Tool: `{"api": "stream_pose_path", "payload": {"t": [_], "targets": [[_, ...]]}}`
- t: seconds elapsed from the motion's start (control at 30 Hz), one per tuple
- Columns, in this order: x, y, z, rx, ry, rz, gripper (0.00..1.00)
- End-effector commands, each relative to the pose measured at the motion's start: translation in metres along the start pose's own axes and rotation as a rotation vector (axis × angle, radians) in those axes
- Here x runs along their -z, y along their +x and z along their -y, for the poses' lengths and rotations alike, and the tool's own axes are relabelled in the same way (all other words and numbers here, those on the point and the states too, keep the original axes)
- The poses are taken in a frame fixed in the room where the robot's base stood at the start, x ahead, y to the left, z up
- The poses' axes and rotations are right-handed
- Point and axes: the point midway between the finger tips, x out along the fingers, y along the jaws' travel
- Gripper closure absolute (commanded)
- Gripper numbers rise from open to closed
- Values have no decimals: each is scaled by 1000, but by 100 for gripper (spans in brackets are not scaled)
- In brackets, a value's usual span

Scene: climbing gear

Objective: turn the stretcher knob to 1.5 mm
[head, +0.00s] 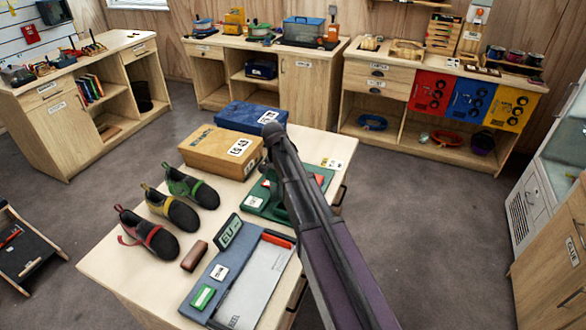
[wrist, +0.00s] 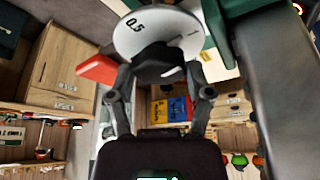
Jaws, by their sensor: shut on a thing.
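The green stretcher (head: 256,206) lies on the near table in the head view, partly covered by my arm. In the wrist view, its white dial (wrist: 150,22) fills the top centre; "0.5" reads at its left, and another mark at right is hard to make out. The black knob (wrist: 158,60) sits at the dial's centre, between my fingers. My gripper (wrist: 163,74) is shut on the knob. A red part (wrist: 97,69) sticks out left of the dial. Any pointer is not clear. The knob is hidden behind my arm in the head view.
The floor right of the table is clear.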

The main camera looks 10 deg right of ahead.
Motion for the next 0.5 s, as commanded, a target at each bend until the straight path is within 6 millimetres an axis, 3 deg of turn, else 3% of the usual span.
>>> {"api": "stream_pose_path", "payload": {"t": [0.43, 0.47, 0.5], "targets": [[-1, 0, -2, -9, 12, 4, 82], [-1, 0, -2, -9, 12, 4, 25], [-1, 0, -2, -9, 12, 4, 13]]}}
